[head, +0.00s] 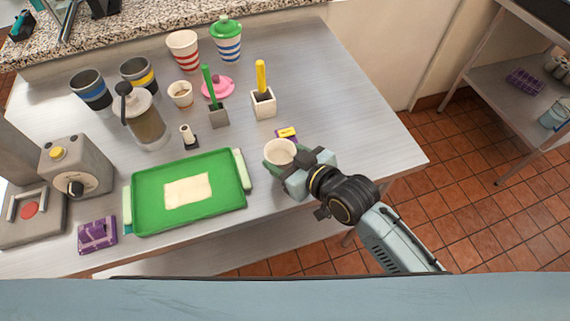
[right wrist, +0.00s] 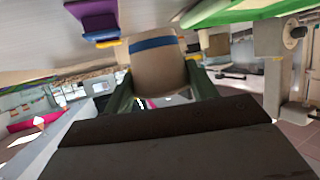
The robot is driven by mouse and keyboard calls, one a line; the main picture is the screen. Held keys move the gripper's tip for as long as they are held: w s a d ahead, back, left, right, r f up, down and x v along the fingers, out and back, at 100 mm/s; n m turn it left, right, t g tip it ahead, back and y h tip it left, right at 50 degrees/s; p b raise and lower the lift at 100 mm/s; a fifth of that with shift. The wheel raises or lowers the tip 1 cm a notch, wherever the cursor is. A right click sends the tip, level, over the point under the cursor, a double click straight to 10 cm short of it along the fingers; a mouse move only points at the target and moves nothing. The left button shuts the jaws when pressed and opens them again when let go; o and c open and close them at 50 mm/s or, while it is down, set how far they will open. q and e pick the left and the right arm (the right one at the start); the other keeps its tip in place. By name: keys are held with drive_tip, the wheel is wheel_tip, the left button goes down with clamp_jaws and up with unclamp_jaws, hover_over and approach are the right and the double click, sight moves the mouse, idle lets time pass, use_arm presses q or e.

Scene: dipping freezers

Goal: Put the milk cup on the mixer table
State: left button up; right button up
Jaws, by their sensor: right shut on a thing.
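My right gripper (head: 283,160) is shut on a small pale cup (head: 281,151) near the right front edge of the steel table (head: 350,130). The cup looks upright, its open rim facing up; its contents cannot be made out. In the right wrist view the cup (right wrist: 155,72) shows a blue band and sits between the two fingers. That view looks upside down, with the table surface at the top. Whether the cup touches the table is unclear. I cannot identify a mixer. My left gripper is not in view.
A green tray (head: 222,208) lies left of the cup; a purple and yellow block (head: 287,133) is just behind it. A grey machine (head: 85,160) is at left, a shelf table (head: 530,85) at far right.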

sight(285, 167)
drive_tip(key=shift+f, duration=1.5)
drive_tip(key=shift+f+b, duration=0.3)
drive_tip(key=shift+f, duration=0.15)
drive_tip(key=o, duration=1)
drive_tip(key=shift+r, duration=0.6)
drive_tip(key=p+v, duration=0.1)
drive_tip(key=v, duration=1.1)
drive_tip(key=shift+a+f, duration=0.1)
